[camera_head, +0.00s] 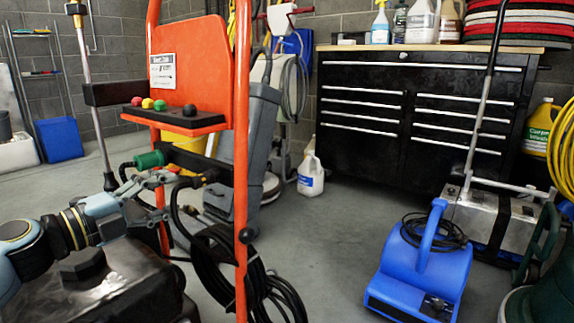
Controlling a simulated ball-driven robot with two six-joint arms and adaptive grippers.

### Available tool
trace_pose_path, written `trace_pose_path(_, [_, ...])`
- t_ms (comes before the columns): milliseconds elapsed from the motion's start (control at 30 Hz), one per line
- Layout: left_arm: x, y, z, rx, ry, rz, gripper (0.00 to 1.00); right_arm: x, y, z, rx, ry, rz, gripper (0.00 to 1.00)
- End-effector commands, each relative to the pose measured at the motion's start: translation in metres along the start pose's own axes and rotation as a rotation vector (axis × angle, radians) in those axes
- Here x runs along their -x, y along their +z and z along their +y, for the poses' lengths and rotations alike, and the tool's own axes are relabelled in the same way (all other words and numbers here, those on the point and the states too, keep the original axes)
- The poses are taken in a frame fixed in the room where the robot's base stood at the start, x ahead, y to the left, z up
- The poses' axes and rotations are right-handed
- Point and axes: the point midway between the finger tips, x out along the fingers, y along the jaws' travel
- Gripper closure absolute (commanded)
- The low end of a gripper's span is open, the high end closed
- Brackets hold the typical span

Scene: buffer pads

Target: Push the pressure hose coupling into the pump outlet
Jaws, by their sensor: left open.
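An orange upright frame (242,130), which looks like part of the pressure washer, stands left of centre. A green fitting (149,160) with a dark hose on its left side lies level behind my gripper. Beside it on the right is a black hose end (205,178) with a small brass-coloured part; I cannot tell which of these is the coupling and which the outlet, or whether they are joined. My left gripper (168,178) is open, its fingers pointing right, just below the green fitting and close to the hose end. My right gripper is not in view.
Coiled black hose (262,290) hangs low by the frame. A blue air mover (422,262) stands on the floor at right. A black tool chest (415,115) and a white jug (311,175) are behind. The grey floor between frame and air mover is mostly free.

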Motion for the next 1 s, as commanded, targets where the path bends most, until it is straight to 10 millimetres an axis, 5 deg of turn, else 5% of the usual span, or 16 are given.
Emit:
trace_pose_path(233, [-0.037, -0.001, 0.001, 0.003, -0.003, 0.000, 0.50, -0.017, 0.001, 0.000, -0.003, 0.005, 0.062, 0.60])
trace_pose_path(500, [-0.067, 0.000, -0.002, 0.001, -0.001, 0.001, 0.50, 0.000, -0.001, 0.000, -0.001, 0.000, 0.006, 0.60])
trace_pose_path(1000, [-0.077, -0.001, 0.000, 0.001, 0.001, 0.001, 0.50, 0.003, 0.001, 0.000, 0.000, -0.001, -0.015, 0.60])
